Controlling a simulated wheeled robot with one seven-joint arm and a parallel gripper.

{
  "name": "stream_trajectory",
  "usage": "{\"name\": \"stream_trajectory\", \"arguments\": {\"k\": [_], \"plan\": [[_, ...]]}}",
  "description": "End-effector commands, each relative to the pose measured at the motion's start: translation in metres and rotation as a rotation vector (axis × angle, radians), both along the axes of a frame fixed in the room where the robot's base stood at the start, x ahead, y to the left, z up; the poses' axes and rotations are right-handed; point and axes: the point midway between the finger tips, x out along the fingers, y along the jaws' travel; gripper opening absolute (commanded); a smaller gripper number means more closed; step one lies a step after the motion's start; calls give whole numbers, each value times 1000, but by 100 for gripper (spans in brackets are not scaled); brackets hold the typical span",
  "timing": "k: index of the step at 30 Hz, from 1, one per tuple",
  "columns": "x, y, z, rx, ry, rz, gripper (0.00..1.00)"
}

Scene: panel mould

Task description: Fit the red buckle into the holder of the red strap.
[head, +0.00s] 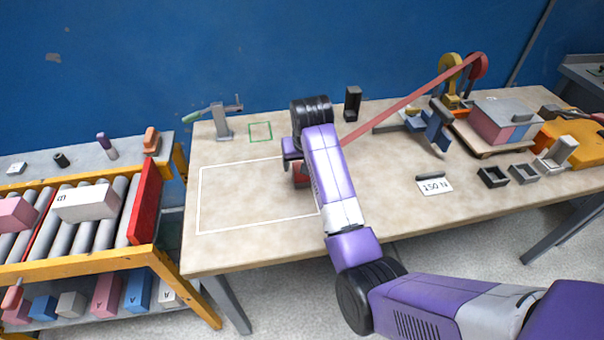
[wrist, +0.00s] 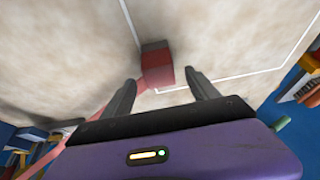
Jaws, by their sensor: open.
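A red block with a dark grey part on its far side, seemingly the red buckle (wrist: 158,70), is at the end of the red strap. In the head view the buckle (head: 300,178) is mostly hidden behind my arm, near the right edge of the white outline. The red strap (head: 410,98) runs from the red reel (head: 477,66) down to it. In the wrist view my gripper (wrist: 161,84) is open, with its two fingers on either side of the buckle's near end, not closed on it. A dark upright holder (head: 353,103) stands at the table's back; whose it is, I cannot tell.
A clamp with a green handle (head: 221,122) and a green square (head: 260,131) are at the back left. A blue-grey bracket (head: 434,128), a pink-sided box (head: 497,120), small open trays (head: 493,177) and a 150 N card (head: 434,186) are on the right. The front middle is clear.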

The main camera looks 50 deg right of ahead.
Motion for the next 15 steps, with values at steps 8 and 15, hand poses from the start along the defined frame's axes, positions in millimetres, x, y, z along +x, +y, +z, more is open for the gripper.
{"name": "stream_trajectory", "arguments": {"k": [8,15], "plan": [[9,-7,-28,1,2,0,69],[10,-8,-29,0,0,0,69]]}}
